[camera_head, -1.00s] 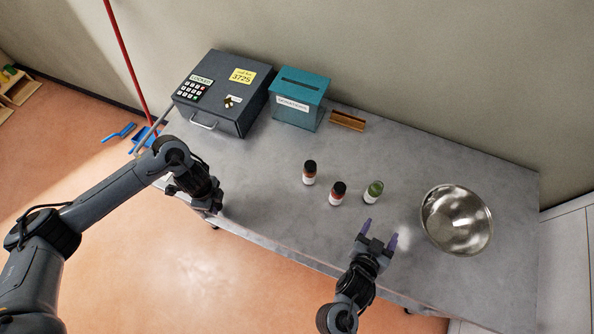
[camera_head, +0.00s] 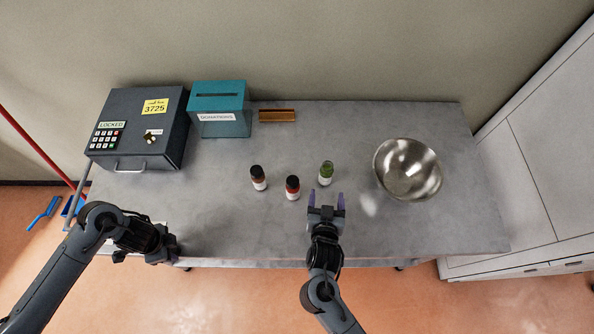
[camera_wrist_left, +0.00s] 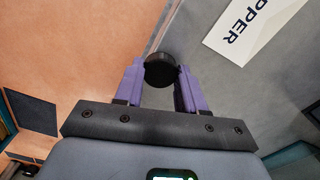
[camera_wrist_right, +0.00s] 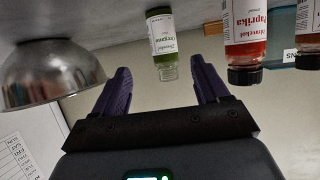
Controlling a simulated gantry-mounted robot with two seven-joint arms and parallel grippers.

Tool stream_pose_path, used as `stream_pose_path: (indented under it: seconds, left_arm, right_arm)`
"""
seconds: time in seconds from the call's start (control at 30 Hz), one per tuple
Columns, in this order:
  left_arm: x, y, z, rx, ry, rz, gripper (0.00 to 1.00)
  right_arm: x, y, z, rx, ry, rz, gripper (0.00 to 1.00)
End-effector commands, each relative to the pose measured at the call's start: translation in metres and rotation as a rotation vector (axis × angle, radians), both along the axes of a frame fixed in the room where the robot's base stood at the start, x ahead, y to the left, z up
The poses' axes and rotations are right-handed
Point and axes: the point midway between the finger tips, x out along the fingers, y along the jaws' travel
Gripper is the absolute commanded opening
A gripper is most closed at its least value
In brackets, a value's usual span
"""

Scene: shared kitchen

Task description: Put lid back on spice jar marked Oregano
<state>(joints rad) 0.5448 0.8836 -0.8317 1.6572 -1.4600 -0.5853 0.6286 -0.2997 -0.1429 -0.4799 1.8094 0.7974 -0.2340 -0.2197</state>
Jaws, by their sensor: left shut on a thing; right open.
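The oregano jar (camera_head: 326,173) stands upright on the table with green contents and no lid. In the right wrist view it appears upside down (camera_wrist_right: 162,42), its bare clear neck showing. My right gripper (camera_head: 326,200) is open and empty, just in front of the jar and pointing at it; the jar shows between its fingers in the right wrist view. My left gripper (camera_head: 170,252) is at the table's front left edge. In the left wrist view it is shut on a round black lid (camera_wrist_left: 160,70).
Two black-lidded jars, one dark (camera_head: 259,178) and one red paprika (camera_head: 293,188), stand left of the oregano. A steel bowl (camera_head: 408,170) is to the right. A lockbox (camera_head: 140,130), teal donations box (camera_head: 219,125) and brown holder (camera_head: 277,116) stand behind. A label ending "PPER" (camera_wrist_left: 250,28) lies near my left gripper.

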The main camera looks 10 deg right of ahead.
Motion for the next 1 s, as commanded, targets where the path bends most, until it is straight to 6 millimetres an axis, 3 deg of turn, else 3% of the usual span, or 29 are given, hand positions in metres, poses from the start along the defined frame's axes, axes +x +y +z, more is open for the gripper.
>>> stream_pose_path:
  seconds: [0.33, 0.8, 1.0]
  left_arm:
    - [0.0, 0.0, -0.002, 0.0, 0.0, 0.0, 0.12]
    - [0.0, 0.0, -0.002, 0.0, 0.0, 0.0, 0.12]
    - [0.0, 0.0, -0.001, 0.0, 0.0, 0.0, 0.12]
  right_arm:
    - [0.043, -0.013, -0.018, -0.001, -0.001, 0.001, 0.74]
    - [0.049, -0.015, -0.021, 0.0, 0.0, 0.0, 0.74]
    - [0.069, -0.017, -0.025, -0.002, -0.001, 0.001, 0.74]
